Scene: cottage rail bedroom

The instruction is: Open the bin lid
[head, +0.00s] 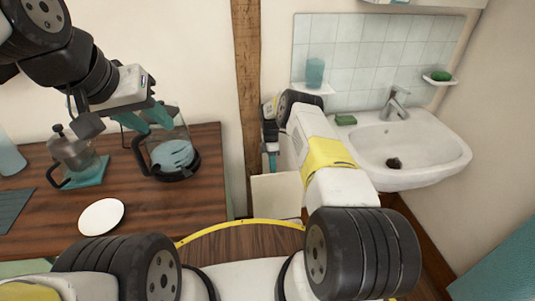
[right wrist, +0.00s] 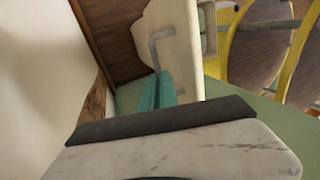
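The bin appears to be the cream box (head: 275,195) on the floor below the sink, partly hidden by my right arm. In the right wrist view a cream panel (right wrist: 183,50) carries a bent grey bar handle (right wrist: 155,48). My right gripper (head: 270,162) points down just above the cream box. In the right wrist view its teal fingers (right wrist: 158,88) lie close together at the lower end of the handle; I cannot tell whether they touch it. My left gripper (head: 148,115) is open and empty above the wooden table, close to a glass coffee pot (head: 172,155).
The table (head: 150,205) at left holds a white plate (head: 101,217) and a glass jug (head: 75,155) on a teal mat. A sink (head: 415,150) stands right of my right forearm. A wooden post (head: 246,90) rises behind the right gripper.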

